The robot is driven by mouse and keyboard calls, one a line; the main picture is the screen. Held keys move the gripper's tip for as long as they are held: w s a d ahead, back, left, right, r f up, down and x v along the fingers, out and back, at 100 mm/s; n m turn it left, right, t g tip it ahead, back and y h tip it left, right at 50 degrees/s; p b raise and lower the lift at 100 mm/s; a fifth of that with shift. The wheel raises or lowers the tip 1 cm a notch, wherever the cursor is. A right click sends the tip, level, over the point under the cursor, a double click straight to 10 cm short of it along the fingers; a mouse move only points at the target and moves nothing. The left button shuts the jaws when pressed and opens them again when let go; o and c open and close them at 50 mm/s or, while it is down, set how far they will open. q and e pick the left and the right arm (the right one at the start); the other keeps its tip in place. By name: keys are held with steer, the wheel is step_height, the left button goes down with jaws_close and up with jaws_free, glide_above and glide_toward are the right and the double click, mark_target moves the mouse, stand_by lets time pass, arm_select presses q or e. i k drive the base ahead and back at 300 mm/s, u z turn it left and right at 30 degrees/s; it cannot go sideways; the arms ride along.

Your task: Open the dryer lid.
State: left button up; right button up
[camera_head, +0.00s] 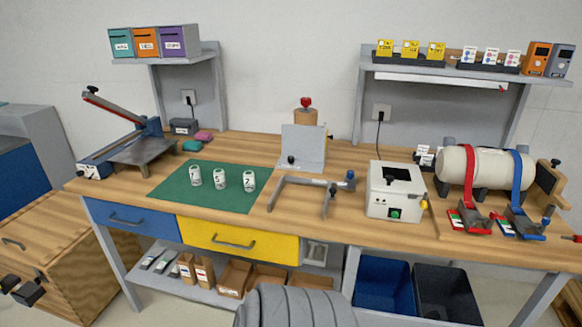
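A white box-shaped machine (380,208) that looks like the dryer stands on the workbench right of centre. Its light top, the lid (378,181), looks flat and shut, with a dark patch on it; fine detail is too small to tell. A green button is on its front face. My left gripper (19,287) shows as two dark fingertips at the lower left edge, with a gap between them. It is far from the dryer, in front of a wooden cabinet, and holds nothing visible. My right gripper is not in view.
A grey bracket-like frame (302,181) stands close left of the dryer. A white cylinder with red and blue straps (486,162) lies to its right. A green mat (212,202) holds three white containers. A shelf (430,72) hangs above. Bench space before the dryer is narrow.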

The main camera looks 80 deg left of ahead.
mark_target(387, 177)
steer(key=u, duration=0.4)
steer(key=k, duration=0.75)
steer(key=u, duration=2.5)
